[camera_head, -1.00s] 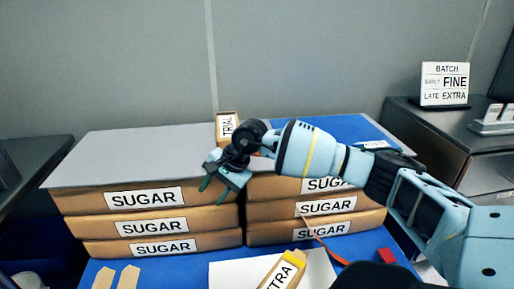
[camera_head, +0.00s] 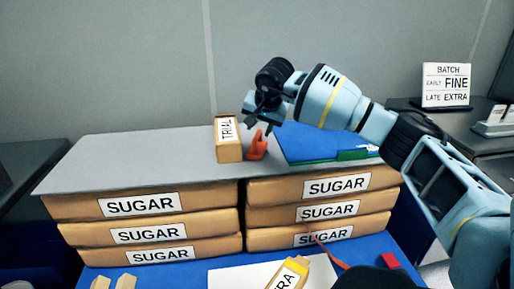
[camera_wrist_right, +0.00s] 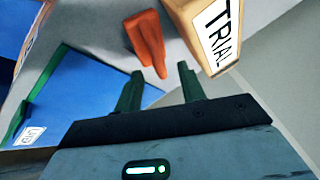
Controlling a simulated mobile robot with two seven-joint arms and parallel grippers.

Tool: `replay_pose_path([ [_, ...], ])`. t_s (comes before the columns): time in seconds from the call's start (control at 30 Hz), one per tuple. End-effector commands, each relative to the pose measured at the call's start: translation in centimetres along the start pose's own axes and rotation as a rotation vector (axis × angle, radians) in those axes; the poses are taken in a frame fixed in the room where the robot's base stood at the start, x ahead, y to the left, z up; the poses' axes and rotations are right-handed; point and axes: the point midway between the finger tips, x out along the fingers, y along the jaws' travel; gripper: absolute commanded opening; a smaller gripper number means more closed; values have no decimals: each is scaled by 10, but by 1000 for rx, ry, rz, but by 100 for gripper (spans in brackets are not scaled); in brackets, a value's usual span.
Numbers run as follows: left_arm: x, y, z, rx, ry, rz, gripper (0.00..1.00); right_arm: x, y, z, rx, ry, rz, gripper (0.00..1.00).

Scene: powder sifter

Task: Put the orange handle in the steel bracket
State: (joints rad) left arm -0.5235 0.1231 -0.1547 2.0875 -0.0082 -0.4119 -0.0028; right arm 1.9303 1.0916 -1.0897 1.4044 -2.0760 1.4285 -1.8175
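The orange handle (camera_head: 257,146) stands on the grey top board, just right of the TRIAL box (camera_head: 229,142). It also shows in the right wrist view (camera_wrist_right: 147,40), beyond the fingertips and beside the box. My right gripper (camera_head: 259,127) is above and close to the handle. In the right wrist view its two dark green fingers (camera_wrist_right: 161,88) are apart with nothing between them; the handle is ahead of the gap, not held. I cannot make out the steel bracket in either view. My left gripper is not in view.
Stacked SUGAR sacks (camera_head: 142,207) support the grey board (camera_head: 130,160). A blue mat (camera_head: 310,143) with a green clip (camera_head: 353,154) lies right of the handle. The board's left side is clear.

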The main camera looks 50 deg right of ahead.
Motion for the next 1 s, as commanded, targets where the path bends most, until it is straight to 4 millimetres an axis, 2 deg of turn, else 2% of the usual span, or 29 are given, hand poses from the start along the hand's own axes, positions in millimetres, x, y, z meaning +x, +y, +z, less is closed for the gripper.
replay_pose_path([
  [0.23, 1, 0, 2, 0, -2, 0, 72, 10, 0, 0, 0, -1, -1, 40],
  [0.5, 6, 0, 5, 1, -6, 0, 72, 47, 1, -3, 0, -2, 0, 40],
  [0.6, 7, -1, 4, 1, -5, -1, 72, 54, 2, -3, 0, -1, -1, 40],
  [0.87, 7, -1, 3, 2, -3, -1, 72, 56, 2, -3, 0, -1, -2, 40],
  [1.0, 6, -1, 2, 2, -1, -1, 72, 56, 2, -3, 0, -1, -2, 23],
])
